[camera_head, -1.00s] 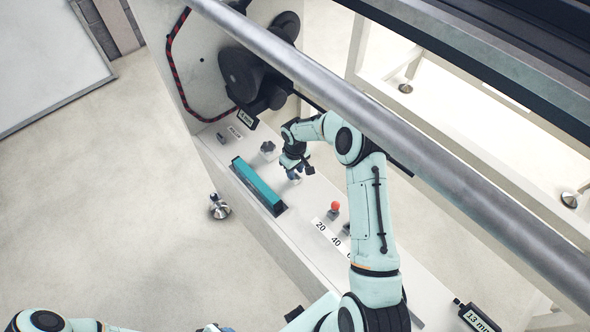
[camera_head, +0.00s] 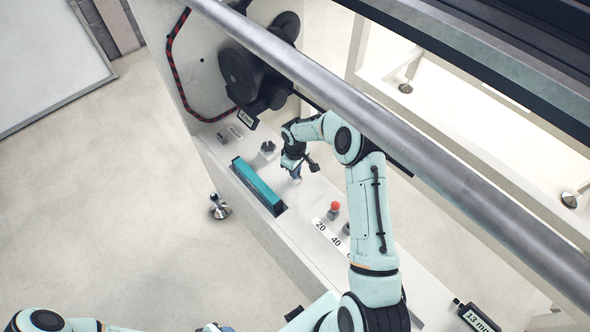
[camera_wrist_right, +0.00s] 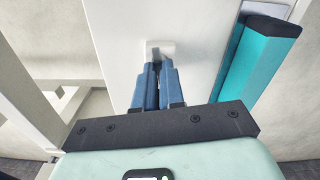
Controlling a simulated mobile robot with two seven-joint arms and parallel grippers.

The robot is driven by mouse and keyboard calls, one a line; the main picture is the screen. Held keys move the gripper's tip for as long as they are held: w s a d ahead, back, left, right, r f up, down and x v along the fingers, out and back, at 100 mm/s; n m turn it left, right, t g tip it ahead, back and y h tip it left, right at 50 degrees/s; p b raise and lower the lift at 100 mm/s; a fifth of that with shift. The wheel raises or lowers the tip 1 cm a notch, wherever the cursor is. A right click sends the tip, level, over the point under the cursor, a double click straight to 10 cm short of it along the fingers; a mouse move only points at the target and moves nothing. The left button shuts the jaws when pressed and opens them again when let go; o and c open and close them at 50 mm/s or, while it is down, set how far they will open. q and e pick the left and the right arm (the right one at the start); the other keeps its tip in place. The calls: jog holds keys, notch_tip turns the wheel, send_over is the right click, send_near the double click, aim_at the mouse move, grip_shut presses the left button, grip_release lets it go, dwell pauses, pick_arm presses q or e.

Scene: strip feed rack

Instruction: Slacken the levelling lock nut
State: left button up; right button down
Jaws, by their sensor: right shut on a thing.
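A levelling foot (camera_head: 219,209) with a round metal base stands on the floor left of the cream machine; I cannot make out a separate lock nut on it. My right gripper (camera_head: 295,179) is over the machine's pale ledge, right of the teal bar. In the right wrist view its blue fingers (camera_wrist_right: 157,67) are shut on a small grey part (camera_wrist_right: 155,52) on a square pale plate. The fingers hide most of that part. My left arm enters at the bottom left; only a sliver of what may be its gripper (camera_head: 226,329) shows at the bottom edge.
The teal bar (camera_head: 259,184) lies along the ledge, also in the wrist view (camera_wrist_right: 260,52). A grey knob (camera_head: 268,149) and a red button (camera_head: 334,208) stand nearby. A thick grey rail (camera_head: 400,135) crosses above my right arm. Open floor (camera_head: 110,220) lies left.

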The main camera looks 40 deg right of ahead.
jog(key=n, duration=0.7)
jog(key=shift+p, duration=0.4)
dwell(0.3)
jog(key=c, duration=1.2)
grip_release()
jog(key=shift+c, duration=0.2)
notch_tip(320, 180, up, 13)
jog(key=shift+r, duration=0.2)
jog(key=shift+f, duration=0.1)
